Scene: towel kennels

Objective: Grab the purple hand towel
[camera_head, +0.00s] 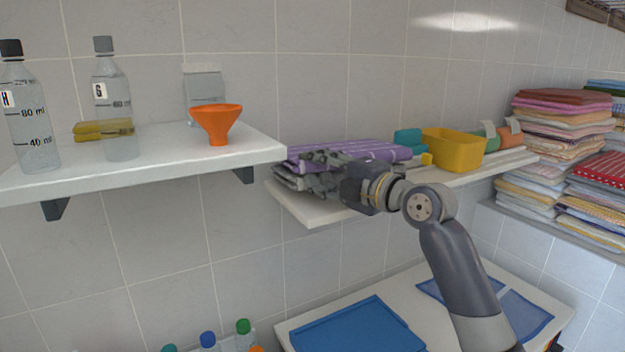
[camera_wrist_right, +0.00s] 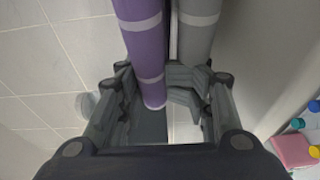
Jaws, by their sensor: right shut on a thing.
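My right gripper (camera_head: 322,172) is at the front left part of the towels. In the right wrist view, the purple towel (camera_wrist_right: 146,52) runs between the two fingers (camera_wrist_right: 155,92), and they are shut on it. The grey towel (camera_wrist_right: 198,35) lies right beside it, partly hidden by the right finger. My left gripper is not in view.
A yellow bin (camera_head: 455,149) and rolled teal and orange items stand farther right on the same shelf (camera_head: 310,212). The left shelf (camera_head: 215,158) holds an orange funnel (camera_head: 217,122) and bottles. Towel stacks (camera_head: 560,130) stand at the right. A blue tray (camera_head: 355,330) lies below.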

